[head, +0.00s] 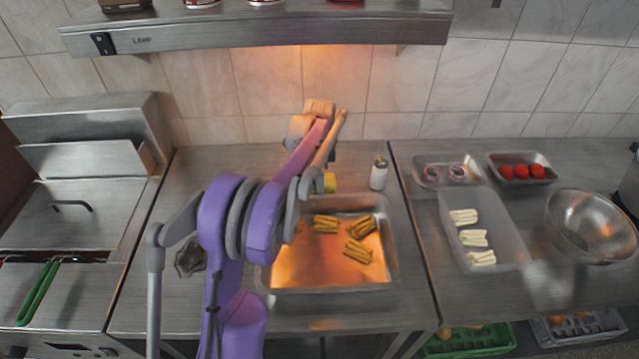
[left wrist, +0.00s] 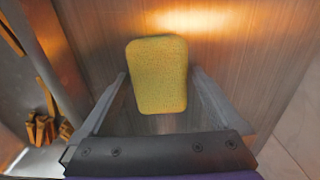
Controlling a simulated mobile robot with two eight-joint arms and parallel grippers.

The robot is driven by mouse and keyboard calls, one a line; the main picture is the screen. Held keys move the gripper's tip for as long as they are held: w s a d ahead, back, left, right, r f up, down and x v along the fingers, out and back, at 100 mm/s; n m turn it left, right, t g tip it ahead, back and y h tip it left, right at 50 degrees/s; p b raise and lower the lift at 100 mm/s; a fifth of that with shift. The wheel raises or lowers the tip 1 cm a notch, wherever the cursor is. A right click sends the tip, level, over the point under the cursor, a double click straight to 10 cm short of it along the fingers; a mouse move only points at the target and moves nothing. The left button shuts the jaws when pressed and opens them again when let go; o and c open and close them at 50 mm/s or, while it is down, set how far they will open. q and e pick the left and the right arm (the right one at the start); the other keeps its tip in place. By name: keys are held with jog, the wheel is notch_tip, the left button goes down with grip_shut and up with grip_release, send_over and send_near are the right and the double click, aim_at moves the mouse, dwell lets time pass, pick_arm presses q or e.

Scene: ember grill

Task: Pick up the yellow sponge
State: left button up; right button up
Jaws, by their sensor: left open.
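The yellow sponge (left wrist: 158,72) appears in the left wrist view on the metal counter, between the two fingers of my left gripper (left wrist: 158,76). The gripper is open, with a gap visible on each side of the sponge. In the head view, a small part of the sponge (head: 330,182) shows beside the end of my left arm, just behind the metal tray. The rest of the sponge and the fingertips are hidden there by my arm. My right gripper is not in view.
A metal tray (head: 390,262) with bundles of fries lies in front of the sponge. A white shaker (head: 379,173) stands to the right. A heat-lamp shelf (head: 260,33) hangs above. Containers and a steel bowl (head: 592,226) occupy the right counter.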

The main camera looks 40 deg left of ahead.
pick_arm(q)
jog(key=shift+c, duration=0.2)
jog(key=c, duration=1.1)
notch_tip(320, 180, up, 10)
jog(key=shift+r, duration=0.1)
jog(key=o, duration=0.8)
jog(key=shift+c, duration=0.2)
jog(key=c, duration=0.7)
jog(key=shift+o, duration=0.2)
